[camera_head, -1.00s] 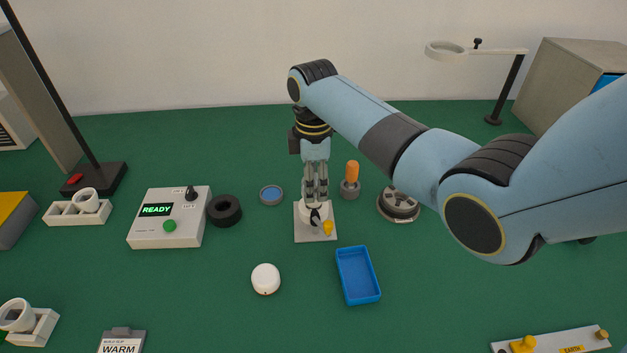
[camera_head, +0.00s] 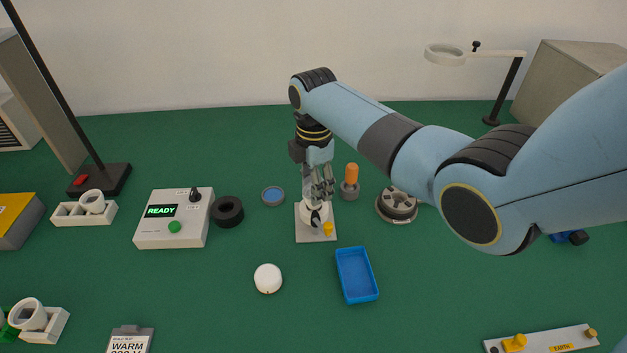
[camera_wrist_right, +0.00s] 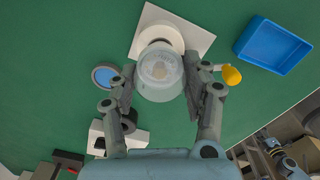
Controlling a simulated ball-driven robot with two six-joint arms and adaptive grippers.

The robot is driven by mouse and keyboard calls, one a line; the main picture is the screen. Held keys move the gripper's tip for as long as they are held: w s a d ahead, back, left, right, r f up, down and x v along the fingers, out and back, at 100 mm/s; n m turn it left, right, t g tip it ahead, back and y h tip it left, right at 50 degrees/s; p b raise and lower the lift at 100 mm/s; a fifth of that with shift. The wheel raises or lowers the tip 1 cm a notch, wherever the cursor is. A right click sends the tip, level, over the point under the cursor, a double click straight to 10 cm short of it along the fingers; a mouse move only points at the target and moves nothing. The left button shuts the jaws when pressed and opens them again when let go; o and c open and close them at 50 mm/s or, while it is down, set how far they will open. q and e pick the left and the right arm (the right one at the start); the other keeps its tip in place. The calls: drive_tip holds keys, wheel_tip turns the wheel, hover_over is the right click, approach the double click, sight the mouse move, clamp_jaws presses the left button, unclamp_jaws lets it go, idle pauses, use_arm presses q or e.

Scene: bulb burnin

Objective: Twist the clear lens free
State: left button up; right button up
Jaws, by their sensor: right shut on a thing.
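The clear lens (camera_wrist_right: 159,76) is a translucent cup shape between the two fingers of my right gripper (camera_wrist_right: 158,88) in the wrist view. The gripper is shut on its sides. Behind the lens are a round white fitting (camera_wrist_right: 160,38) and its white square plate (camera_wrist_right: 196,32). In the head view the right gripper (camera_head: 317,201) points down over that plate (camera_head: 316,237), and its fingers hide most of the lens. I cannot tell whether the lens still touches the fitting. A yellow knob (camera_head: 328,229) sits at the fitting's front right. My left gripper is out of view.
A blue tray (camera_head: 357,300) lies front right of the plate, and a white round puck (camera_head: 268,278) front left. An orange-handled tool (camera_head: 351,175) and a grey disc (camera_head: 396,205) stand right. A black ring (camera_head: 227,211) and a READY box (camera_head: 174,232) are left.

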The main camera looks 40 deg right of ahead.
drive_tip(key=shift+s+f+n, duration=0.15)
drive_tip(key=shift+n, duration=0.65)
drive_tip(key=shift+a+n+p, duration=0.1)
drive_tip(key=shift+n+p, duration=0.65)
drive_tip(key=shift+n, duration=0.75)
drive_tip(key=shift+s, duration=0.1)
drive_tip(key=shift+n+p, duration=0.4)
drive_tip(key=shift+n, duration=1.1)
